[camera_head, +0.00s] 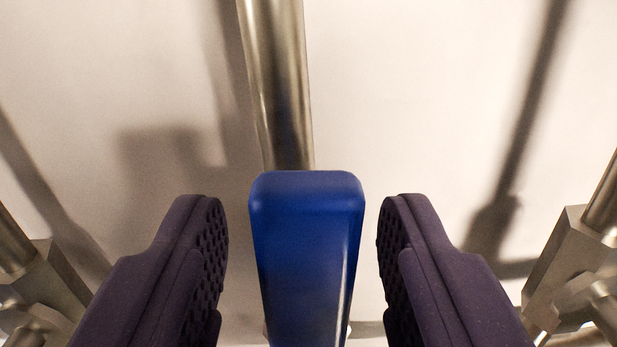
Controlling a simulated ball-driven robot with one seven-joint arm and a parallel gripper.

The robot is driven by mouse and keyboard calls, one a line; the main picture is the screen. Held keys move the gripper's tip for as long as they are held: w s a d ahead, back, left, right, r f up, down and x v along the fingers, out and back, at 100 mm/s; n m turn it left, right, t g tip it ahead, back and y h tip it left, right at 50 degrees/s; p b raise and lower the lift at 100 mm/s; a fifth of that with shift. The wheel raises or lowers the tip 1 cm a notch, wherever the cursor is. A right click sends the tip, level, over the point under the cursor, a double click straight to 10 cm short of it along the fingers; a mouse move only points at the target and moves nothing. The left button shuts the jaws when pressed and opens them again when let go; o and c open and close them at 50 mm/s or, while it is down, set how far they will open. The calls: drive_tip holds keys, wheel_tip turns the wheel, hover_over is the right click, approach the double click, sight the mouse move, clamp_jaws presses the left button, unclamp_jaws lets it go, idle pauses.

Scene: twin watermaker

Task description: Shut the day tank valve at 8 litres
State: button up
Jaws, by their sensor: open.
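A blue lever handle (306,255), which looks like the valve's handle, stands in the middle of the view. My gripper (302,255) is open, with one dark padded finger on each side of the blue handle. A narrow gap shows between the handle and each finger, a little wider on the left at the top. The valve body is hidden behind the handle. No litre reading or tank level shows in this view.
A metal pipe (278,85) runs up behind the handle. Metal fittings with pipes stand at the left edge (40,285) and the right edge (575,265). A pale wall (420,90) with shadows lies behind.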

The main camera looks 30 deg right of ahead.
drive_tip(key=shift+w+d+r, duration=0.1)
drive_tip(key=shift+w+d, duration=0.1)
drive_tip(key=shift+d, duration=0.05)
drive_tip(key=shift+c, duration=0.2)
clamp_jaws()
